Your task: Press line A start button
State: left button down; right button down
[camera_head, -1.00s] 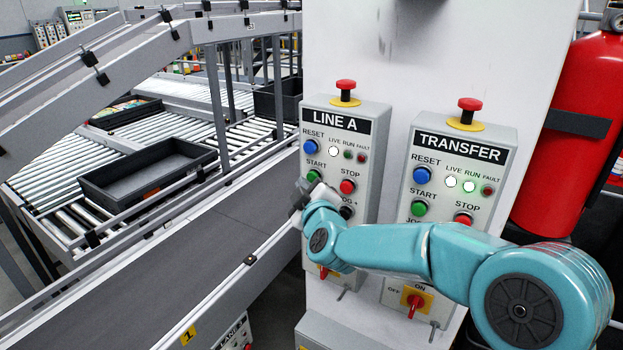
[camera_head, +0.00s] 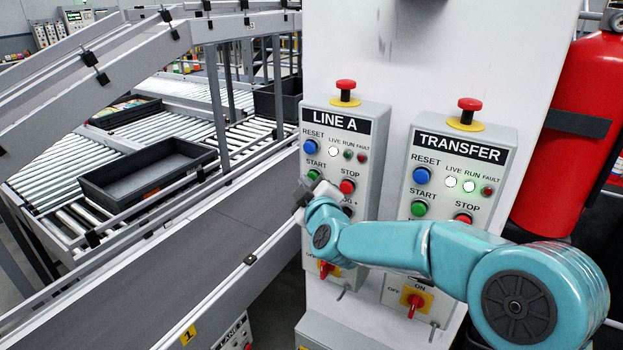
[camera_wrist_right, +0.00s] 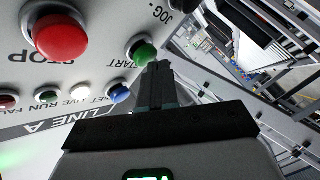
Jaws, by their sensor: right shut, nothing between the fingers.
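The LINE A panel (camera_head: 368,142) is a grey box on the white column. Its green START button (camera_head: 312,175) shows just above my right gripper (camera_head: 303,192), which is shut and empty. In the right wrist view the green START button (camera_wrist_right: 143,52) lies right at the tips of my closed fingers (camera_wrist_right: 158,72), partly behind them. I cannot tell whether they touch it. The LIVE lamp (camera_head: 334,151) is white; the RUN lamp (camera_head: 348,154) is dark green. My left gripper is in neither view.
The red STOP button (camera_head: 347,186) is right of START, with the blue RESET button (camera_head: 309,146) above. A red mushroom button (camera_head: 345,86) tops the panel. The TRANSFER panel (camera_head: 462,170) stands right, partly behind my right arm. A conveyor (camera_head: 190,260) runs at left.

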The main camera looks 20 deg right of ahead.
jog(key=shift+w+d, duration=0.4)
jog(key=shift+d, duration=0.15)
dwell(0.8)
jog(key=shift+a, duration=0.1)
jog(key=shift+s+a, duration=0.75)
jog(key=shift+a, duration=0.15)
